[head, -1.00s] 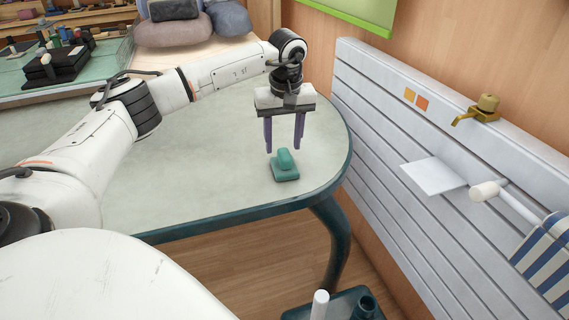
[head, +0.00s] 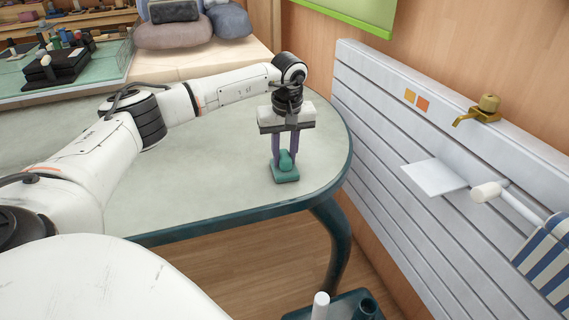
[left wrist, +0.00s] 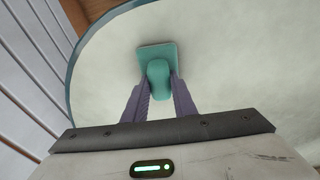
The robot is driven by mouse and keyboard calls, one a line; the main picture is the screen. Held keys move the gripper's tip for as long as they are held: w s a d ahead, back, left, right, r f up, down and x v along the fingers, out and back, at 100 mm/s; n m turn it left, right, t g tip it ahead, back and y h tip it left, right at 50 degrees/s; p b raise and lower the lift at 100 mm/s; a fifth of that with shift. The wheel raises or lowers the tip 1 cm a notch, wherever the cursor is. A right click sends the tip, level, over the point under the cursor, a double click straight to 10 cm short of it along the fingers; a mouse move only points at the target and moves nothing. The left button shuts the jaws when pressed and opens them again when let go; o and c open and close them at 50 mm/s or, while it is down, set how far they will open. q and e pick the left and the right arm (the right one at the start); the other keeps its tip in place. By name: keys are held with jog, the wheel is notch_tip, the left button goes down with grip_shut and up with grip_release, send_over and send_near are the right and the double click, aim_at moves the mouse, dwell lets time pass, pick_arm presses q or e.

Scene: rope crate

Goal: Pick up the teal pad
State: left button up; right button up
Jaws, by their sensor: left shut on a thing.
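The teal pad (head: 286,176) has a flat square base and a rounded knob on top. It rests on the table near its rounded right end. My left gripper (head: 286,158) points straight down and is shut on the pad's knob, one purple finger on each side. In the left wrist view the pad (left wrist: 157,53) lies at the fingertips, and the knob sits between the two fingers of the gripper (left wrist: 159,85). The base appears flat on the table. My right gripper is not in view.
The pale table (head: 215,185) is bare around the pad, and its dark teal edge curves close by. A white slatted wall panel (head: 390,150) stands to the right with a brass fitting (head: 480,108) and a white shelf (head: 434,176). Cushions (head: 172,30) lie at the back.

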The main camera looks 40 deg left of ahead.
aim_at(285, 153)
pick_arm(q)
jog(key=shift+r, duration=0.1)
notch_tip(285, 153, up, 10)
jog(key=shift+f+p, duration=0.1)
jog(key=shift+p, duration=0.55)
